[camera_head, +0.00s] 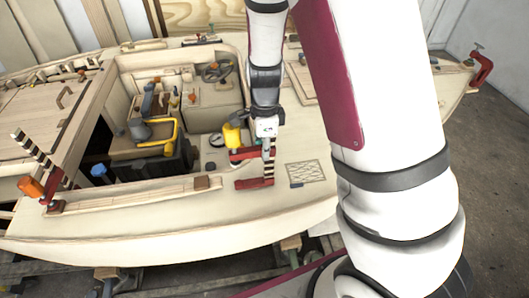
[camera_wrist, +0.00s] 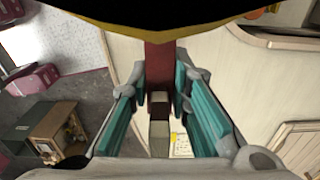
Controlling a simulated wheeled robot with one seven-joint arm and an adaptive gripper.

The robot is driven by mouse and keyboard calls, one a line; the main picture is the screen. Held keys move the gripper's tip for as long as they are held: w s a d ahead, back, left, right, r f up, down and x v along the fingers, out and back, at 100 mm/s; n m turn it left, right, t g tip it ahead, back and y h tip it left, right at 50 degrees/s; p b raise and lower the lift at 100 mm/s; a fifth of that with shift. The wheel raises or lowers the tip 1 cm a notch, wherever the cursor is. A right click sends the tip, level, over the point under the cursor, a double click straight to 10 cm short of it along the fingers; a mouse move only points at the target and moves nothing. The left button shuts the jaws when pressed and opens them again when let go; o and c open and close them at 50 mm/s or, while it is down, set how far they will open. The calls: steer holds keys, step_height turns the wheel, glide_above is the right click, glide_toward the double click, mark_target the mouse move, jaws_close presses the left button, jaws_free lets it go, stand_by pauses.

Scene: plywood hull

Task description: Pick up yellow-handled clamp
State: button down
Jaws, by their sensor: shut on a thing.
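The yellow-handled clamp shows its yellow handle (camera_head: 232,135) at the right edge of the cockpit opening, in the head view. Its red lower jaw (camera_head: 254,183) is at the side deck, and its striped bar stands roughly upright; I cannot tell whether the jaw touches the deck. My gripper (camera_head: 267,133) is at the top of the bar, right of the handle. In the wrist view my gripper (camera_wrist: 160,112) has its teal pads on either side of the clamp's red part (camera_wrist: 160,62), shut on it. A dark shape with a yellow edge fills the top of that view.
The pale plywood hull (camera_head: 130,227) surrounds an open cockpit holding a yellow bent pipe (camera_head: 167,138) and tools. An orange-handled clamp (camera_head: 32,187) is at the left, and a red clamp (camera_head: 482,70) at the far right. A gridded sheet (camera_head: 303,173) lies on the deck nearby.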

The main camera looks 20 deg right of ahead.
steer(key=shift+r, duration=1.3)
steer(key=s+a+r+p, duration=0.1)
steer(key=s+p, duration=0.3)
steer(key=s, duration=1.2)
steer(key=shift+a+r, duration=0.2)
steer(key=shift+a, duration=0.5)
steer(key=shift+w, duration=0.15)
